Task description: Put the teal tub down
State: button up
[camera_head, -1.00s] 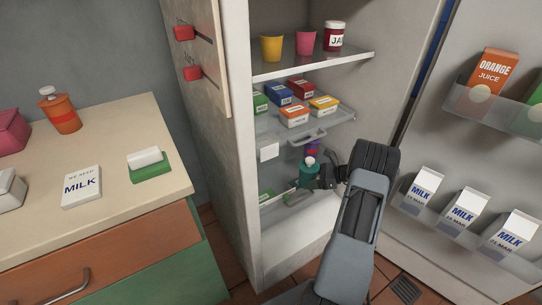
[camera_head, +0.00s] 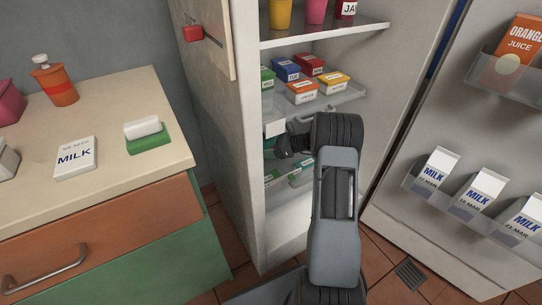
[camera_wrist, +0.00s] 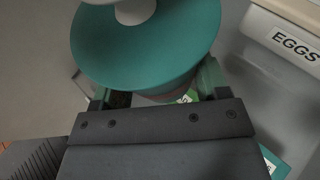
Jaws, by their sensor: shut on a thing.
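The teal tub (camera_wrist: 145,55), with a pale knob on its lid, fills the top of the wrist view. My gripper (camera_wrist: 155,88) is shut on it, one finger on each side. In the head view my gripper (camera_head: 283,145) is inside the open fridge, below the wire-handled shelf, near the fridge's left wall. Only a sliver of the tub (camera_head: 268,144) shows there; the wall edge and my gripper hide the rest. The tub's underside and whether it touches anything cannot be seen.
Green-and-white boxes (camera_head: 274,176) lie low in the fridge, below the tub. A pale bin labelled EGGS (camera_wrist: 290,35) stands close on the right in the wrist view. Small coloured cartons (camera_head: 302,91) fill the shelf above. The fridge door holds milk cartons (camera_head: 478,194).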

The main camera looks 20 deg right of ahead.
jog(key=shift+f+b, duration=0.95)
jog(key=shift+f, duration=0.75)
jog(key=shift+f, duration=0.15)
jog(key=o, duration=1.1)
jog(key=shift+c, duration=0.2)
jog(key=shift+d+r, duration=0.1)
jog(key=shift+r, duration=0.15)
jog(key=p+v, duration=0.3)
jog(key=v, duration=0.7)
jog(key=shift+s, duration=0.15)
jog(key=shift+p+v, duration=0.35)
jog(key=shift+v, duration=0.45)
jog(key=shift+f, duration=0.1)
